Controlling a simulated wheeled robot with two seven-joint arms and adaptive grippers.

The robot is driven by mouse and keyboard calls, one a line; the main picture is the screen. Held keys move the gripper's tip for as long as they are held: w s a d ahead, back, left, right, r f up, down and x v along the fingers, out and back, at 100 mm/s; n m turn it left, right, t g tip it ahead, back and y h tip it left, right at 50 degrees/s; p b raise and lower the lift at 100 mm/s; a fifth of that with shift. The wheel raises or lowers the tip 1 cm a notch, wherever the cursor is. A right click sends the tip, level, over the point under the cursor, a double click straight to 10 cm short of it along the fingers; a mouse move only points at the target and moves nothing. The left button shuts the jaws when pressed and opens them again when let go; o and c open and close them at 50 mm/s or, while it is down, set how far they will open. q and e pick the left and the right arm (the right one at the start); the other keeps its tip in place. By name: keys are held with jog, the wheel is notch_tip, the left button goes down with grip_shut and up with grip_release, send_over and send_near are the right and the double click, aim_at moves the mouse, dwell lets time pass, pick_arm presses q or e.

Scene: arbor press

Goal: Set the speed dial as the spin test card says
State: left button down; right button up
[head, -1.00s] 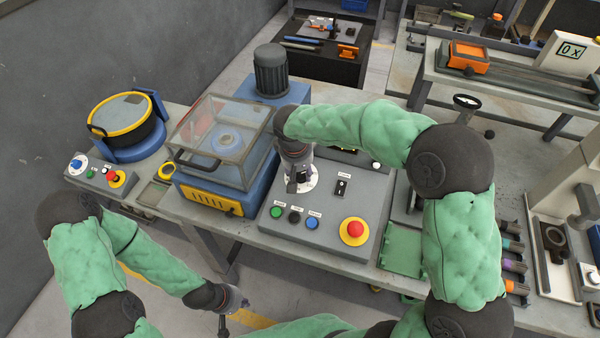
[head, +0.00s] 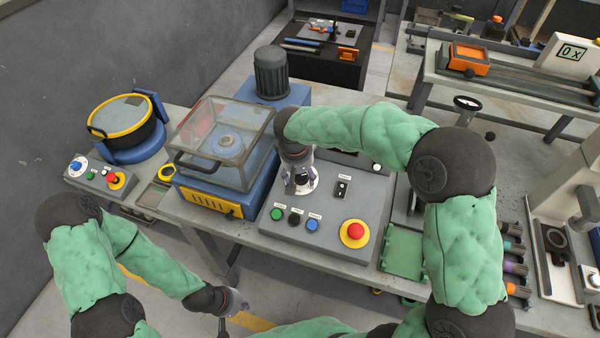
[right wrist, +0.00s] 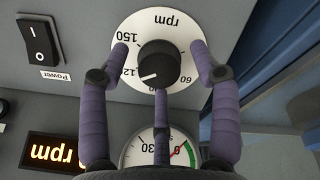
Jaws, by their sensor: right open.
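The speed dial, a white disc marked rpm with a black knob (right wrist: 158,64), fills the top of the right wrist view, upside down. In the head view its white disc (head: 311,184) sits on the grey control panel. The knob's white mark points lower left, close to a partly covered number starting 12. My right gripper (right wrist: 160,62) is open, with fingers on either side of the knob and a third below it; contact is unclear. It also shows over the dial in the head view (head: 299,184). My left gripper (head: 228,318) hangs low in front of the bench. I cannot make out the spin test card.
A power switch (right wrist: 38,42), a round gauge (right wrist: 160,148) and a lit rpm display (right wrist: 54,152) surround the dial. A red stop button (head: 355,231) and small coloured buttons lie at the panel's front. A clear-lidded machine (head: 215,150) stands left of the panel.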

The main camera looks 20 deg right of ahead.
jog(key=shift+r, duration=0.1)
jog(key=v, duration=1.2)
jog(key=shift+d, duration=0.1)
